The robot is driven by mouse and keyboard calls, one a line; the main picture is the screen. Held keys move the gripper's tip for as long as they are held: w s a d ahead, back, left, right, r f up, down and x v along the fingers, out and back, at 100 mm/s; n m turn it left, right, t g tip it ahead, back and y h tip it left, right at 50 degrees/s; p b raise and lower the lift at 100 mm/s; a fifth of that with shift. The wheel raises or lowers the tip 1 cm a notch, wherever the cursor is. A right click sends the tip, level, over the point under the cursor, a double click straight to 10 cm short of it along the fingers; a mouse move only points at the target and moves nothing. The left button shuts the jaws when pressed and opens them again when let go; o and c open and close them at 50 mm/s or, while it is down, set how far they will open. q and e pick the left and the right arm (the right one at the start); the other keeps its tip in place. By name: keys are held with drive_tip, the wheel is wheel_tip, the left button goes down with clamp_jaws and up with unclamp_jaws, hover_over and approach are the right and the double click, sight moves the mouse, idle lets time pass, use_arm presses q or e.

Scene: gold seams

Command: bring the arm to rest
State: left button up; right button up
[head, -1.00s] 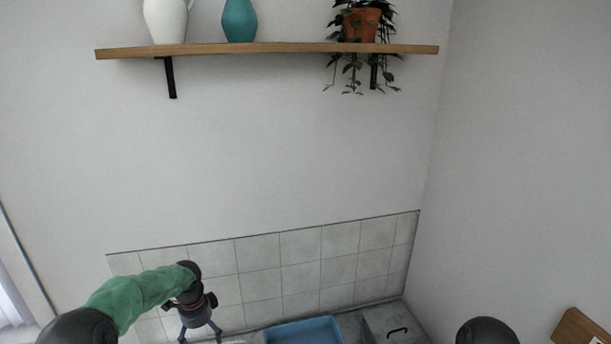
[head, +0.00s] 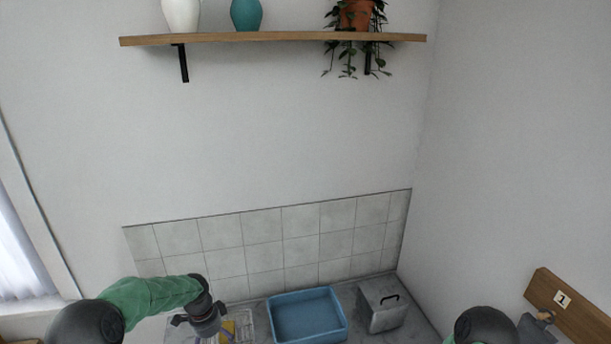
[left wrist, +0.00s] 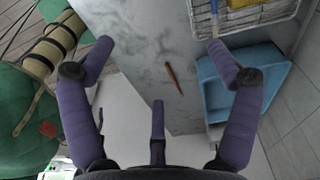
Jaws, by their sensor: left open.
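My left arm, in a green sleeve, comes in from the lower left of the head view. Its gripper (head: 205,326) is near the bottom edge there, in front of a rack, partly cut off. In the left wrist view the purple-grey fingers of my left gripper (left wrist: 160,44) are spread wide with nothing between them. They are over a pale marbled surface (left wrist: 130,28).
A blue basin (head: 306,316) and a grey box (head: 382,304) with a black handle stand on the counter. The rack (head: 246,318) holds something yellow. A reddish-brown stick (left wrist: 173,78) lies on the marbled surface. A wooden board (head: 578,312) is at right. A shelf (head: 270,40) hangs above.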

use_arm(q)
drive_tip(key=s+d+f+n+h, duration=0.1)
drive_tip(key=s+d+f+n, duration=0.1)
drive_tip(key=s+d+f, duration=0.1)
drive_tip(key=s+d+f+n, duration=0.3)
drive_tip(key=s+f, duration=0.3)
drive_tip(key=f, duration=0.1)
drive_tip(key=s+d+f+n+h, duration=0.1)
drive_tip(key=s+d+f+n, duration=0.1)
drive_tip(key=s+d+f, duration=0.2)
drive_tip(key=shift+s+f+n+h, duration=0.3)
drive_tip(key=shift+s+f, duration=0.2)
drive_tip(key=shift+s, duration=0.15)
drive_tip(key=s+d+f+n, duration=0.2)
drive_tip(key=s+d+n, duration=0.15)
drive_tip(key=s, duration=0.45)
drive_tip(key=s+d+f+n, duration=0.2)
drive_tip(key=s+n, duration=0.3)
drive_tip(key=s, duration=0.4)
wheel_tip(320, 180, down, 13)
drive_tip(key=w+d+b, duration=0.1)
drive_tip(key=b, duration=1.3)
drive_tip(key=shift+w+r, duration=0.15)
drive_tip(key=shift+w, duration=0.05)
drive_tip(key=shift+d+m, duration=0.1)
drive_tip(key=shift+m, duration=0.15)
